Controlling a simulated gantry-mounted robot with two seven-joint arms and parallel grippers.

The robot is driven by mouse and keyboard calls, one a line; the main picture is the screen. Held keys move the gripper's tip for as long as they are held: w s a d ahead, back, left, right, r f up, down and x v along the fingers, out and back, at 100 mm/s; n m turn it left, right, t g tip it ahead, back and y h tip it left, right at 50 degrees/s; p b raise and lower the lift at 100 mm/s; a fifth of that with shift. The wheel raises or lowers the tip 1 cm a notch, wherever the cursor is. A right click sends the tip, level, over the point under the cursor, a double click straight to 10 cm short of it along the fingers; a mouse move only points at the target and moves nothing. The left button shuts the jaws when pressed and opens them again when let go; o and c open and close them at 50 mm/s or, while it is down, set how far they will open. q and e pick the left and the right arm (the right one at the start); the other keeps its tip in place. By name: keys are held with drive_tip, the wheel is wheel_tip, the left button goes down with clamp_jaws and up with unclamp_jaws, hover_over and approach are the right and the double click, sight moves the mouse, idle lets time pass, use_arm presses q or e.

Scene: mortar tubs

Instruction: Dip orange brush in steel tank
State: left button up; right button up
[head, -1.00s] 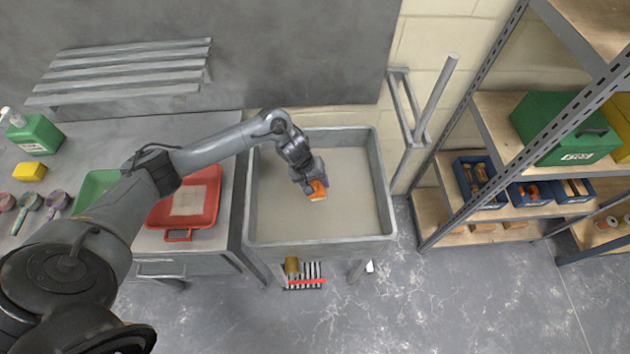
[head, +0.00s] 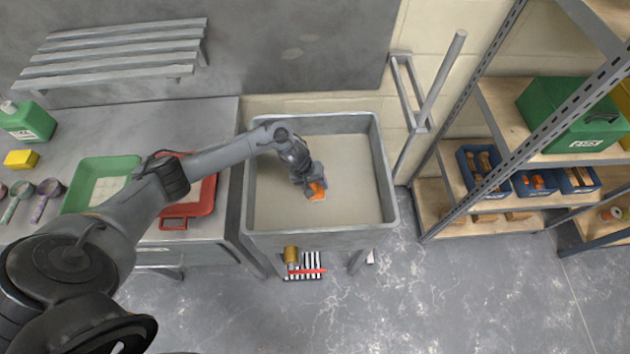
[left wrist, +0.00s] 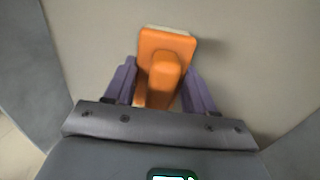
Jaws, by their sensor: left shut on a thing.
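The steel tank (head: 388,190) stands on legs in the middle of the head view, with a flat grey-beige filling. My left gripper (head: 309,184) reaches down inside the tank's rim. It is shut on the orange brush (head: 317,190), with the brush over the middle of the filling. In the left wrist view the orange brush (left wrist: 163,62) sits between the two purple fingers of the gripper (left wrist: 160,90), and a pale strip shows along its far edge. Whether the brush touches the filling I cannot tell. My right gripper is in neither view.
Left of the tank is a bench with a red tray (head: 205,195), a green tray (head: 104,168), a yellow sponge (head: 21,159) and a green bottle (head: 28,122). Shelving with blue bins (head: 481,170) and a green box (head: 572,116) stands to the right.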

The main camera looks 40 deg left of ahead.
use_arm(q)
drive_tip(key=shift+f+b, duration=1.05)
drive_tip(key=shift+f, duration=1.55)
wheel_tip(320, 180, up, 11)
drive_tip(key=p, duration=1.3)
drive_tip(key=shift+r+p, duration=0.1)
drive_tip(key=shift+p, duration=0.2)
wheel_tip(320, 180, up, 4)
drive_tip(key=p, duration=0.5)
drive_tip(key=shift+r, duration=0.2)
drive_tip(key=shift+r+p, duration=1.95)
drive_tip(key=shift+p, duration=0.5)
